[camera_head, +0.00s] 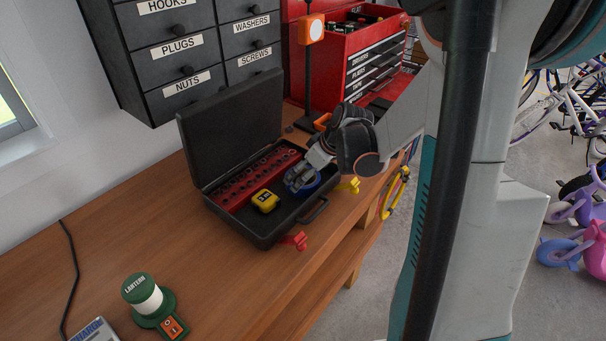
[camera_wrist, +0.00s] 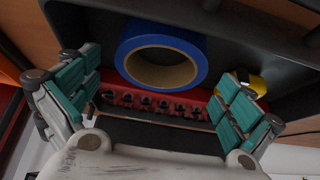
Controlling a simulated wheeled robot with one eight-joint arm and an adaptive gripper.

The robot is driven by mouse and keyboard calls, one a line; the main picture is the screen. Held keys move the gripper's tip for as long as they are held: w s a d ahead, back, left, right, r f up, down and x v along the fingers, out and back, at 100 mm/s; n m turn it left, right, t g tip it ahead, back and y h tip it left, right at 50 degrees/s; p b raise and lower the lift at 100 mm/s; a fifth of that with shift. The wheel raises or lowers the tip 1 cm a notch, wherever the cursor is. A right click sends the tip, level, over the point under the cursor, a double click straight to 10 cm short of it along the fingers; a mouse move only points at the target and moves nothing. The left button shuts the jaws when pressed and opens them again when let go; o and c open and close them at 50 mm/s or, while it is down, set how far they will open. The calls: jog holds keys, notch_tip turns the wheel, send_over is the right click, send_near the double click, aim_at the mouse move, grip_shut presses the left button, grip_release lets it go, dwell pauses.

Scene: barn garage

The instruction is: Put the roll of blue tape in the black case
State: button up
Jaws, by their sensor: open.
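The black case (camera_head: 232,132) lies open on the workbench, its lid raised at the back. The roll of blue tape (camera_head: 312,187) is inside the case at its right end, partly hidden by my gripper (camera_head: 299,178). In the wrist view the tape roll (camera_wrist: 160,36) rests in the case (camera_wrist: 262,42), with its round hole facing the camera. My gripper (camera_wrist: 160,80) is open, its teal finger pads spread wide on either side of the view, and neither pad touches the tape. Exact height above the tape is hard to tell.
A red socket strip (camera_head: 250,180) and yellow tape measure (camera_head: 265,200) are in the case. Red (camera_head: 297,241) and yellow (camera_head: 350,185) clamps sit at the bench edge. A green lantern (camera_head: 150,300) stands at front left. A red toolbox (camera_head: 340,65) stands behind.

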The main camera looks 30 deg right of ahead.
jog(key=p+v, duration=0.2)
jog(key=v, duration=0.7)
jog(key=shift+r, duration=0.2)
jog(key=shift+s, duration=0.1)
dwell(0.7)
